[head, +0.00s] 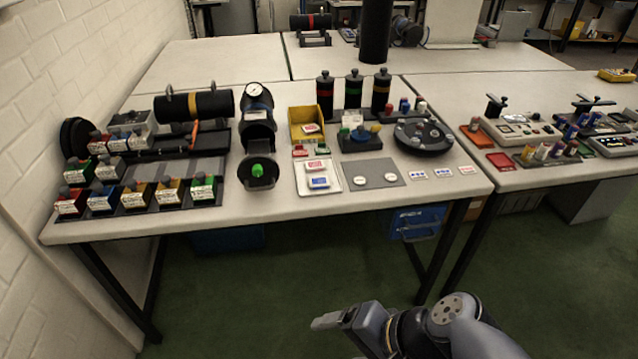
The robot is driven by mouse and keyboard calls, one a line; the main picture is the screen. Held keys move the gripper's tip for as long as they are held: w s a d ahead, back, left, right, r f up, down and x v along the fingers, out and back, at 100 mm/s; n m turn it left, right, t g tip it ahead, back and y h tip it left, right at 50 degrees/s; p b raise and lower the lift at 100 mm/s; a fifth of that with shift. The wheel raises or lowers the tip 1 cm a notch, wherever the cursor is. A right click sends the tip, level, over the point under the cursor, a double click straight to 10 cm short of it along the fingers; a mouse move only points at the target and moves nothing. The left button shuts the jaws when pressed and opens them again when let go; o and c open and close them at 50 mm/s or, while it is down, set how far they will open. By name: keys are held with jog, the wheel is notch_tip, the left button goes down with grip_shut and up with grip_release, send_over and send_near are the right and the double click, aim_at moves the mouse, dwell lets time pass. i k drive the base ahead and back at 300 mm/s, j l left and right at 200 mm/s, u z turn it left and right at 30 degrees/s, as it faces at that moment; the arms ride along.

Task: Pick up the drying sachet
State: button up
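I cannot read which packet is the drying sachet. A white packet with a red label (316,165) and one with a blue label (318,182) lie on a white tray (304,190) near the table's front edge. Another white packet with red marking (311,128) lies in a yellow bin (298,113) behind them. Several small flat white packets with blue or red print (442,171) lie at the front right. My gripper (322,321) is low in front of the table, over the floor, apart from all of these. I cannot tell whether its fingers are open.
Left of the tray stand a dark round housing with a green knob (258,171) and rows of coloured blocks (130,197). A grey mat with two white discs (375,174) lies to the right, before a black turntable (423,137). Green floor (270,290) is clear in front.

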aim_at(322, 181)
jog(key=i+j+z, duration=0.15)
jog(key=j+z, duration=1)
jog(key=j, duration=0.25)
jog(key=i+j, duration=0.05)
